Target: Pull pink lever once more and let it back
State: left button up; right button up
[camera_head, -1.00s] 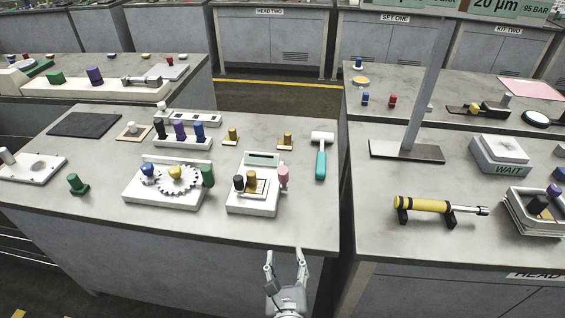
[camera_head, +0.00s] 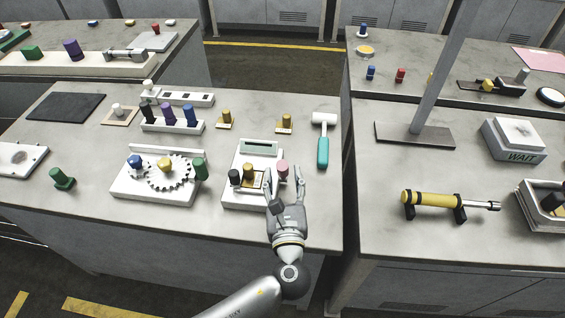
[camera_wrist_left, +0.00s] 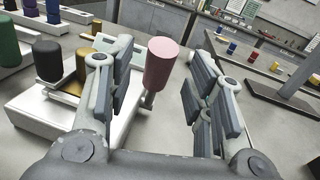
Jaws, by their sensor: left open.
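The pink lever (camera_head: 282,169) is a pink cylinder handle on a thin metal stem at the right side of a white fixture (camera_head: 236,200). It stands upright. My left gripper (camera_head: 285,178) is open at the lever, its fingertips on either side of the handle in the head view. In the left wrist view the pink handle (camera_wrist_left: 163,63) shows between the two open fingers, nearer the left one and a little beyond them. I see no clear contact. The fixture also carries a black knob (camera_head: 235,177), a gold block (camera_head: 249,175) and a small display (camera_head: 259,148). My right gripper is not in view.
A teal-handled hammer (camera_head: 322,150) lies right of the fixture. A gear fixture (camera_head: 140,190) with a green knob stands close on the left. Two gold pieces (camera_head: 285,123) sit behind. The table's front strip is clear.

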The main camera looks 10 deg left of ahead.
aim_at(283, 173)
pick_arm(q)
jog(key=w, duration=0.3)
jog(key=shift+a, duration=0.3)
jog(key=shift+w+a, duration=0.1)
jog(key=shift+w, duration=0.45)
jog(key=shift+c, duration=0.6)
jog(key=c, duration=0.5)
grip_shut()
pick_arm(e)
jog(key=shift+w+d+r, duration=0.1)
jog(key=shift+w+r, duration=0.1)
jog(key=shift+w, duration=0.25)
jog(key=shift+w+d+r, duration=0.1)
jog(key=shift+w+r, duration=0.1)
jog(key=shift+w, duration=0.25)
